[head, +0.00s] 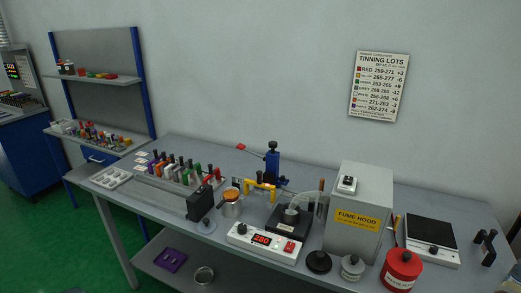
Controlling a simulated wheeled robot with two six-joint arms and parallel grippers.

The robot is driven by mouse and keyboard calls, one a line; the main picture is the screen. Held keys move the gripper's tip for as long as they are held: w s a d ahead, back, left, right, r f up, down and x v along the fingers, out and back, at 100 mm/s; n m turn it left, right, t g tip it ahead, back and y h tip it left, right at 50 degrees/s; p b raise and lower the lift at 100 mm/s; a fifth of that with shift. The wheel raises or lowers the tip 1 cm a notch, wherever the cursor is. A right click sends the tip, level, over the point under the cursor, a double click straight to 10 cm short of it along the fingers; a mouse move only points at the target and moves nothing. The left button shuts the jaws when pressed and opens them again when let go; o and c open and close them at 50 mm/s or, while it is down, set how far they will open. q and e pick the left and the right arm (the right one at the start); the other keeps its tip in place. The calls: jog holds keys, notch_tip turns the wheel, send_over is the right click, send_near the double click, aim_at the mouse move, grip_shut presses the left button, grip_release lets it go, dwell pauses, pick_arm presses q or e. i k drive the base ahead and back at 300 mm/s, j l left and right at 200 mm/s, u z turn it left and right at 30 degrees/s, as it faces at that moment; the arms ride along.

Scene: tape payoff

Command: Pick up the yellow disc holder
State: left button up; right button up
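A yellow piece (261,186), the most holder-like yellow thing I see, is at the blue upright stand (272,165) near the middle of the bench. It looks like a short bar with downturned ends; I cannot tell whether it is the disc holder or whether the stand grips it. A rack (176,183) to its left carries several coloured holders with dark tops, including purple, orange, white, green and red ones. They are small, and I cannot make out a clear yellow one among them. Neither of my grippers is in view.
A metal cup (231,204) with an orange top, a dark block (200,203) and a white display unit (266,241) crowd the front. The fume hood (357,212) and red canister (401,271) stand right. A shelf unit (98,75) is at left.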

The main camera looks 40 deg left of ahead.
aim_at(258, 184)
jog(key=u, duration=1.4)
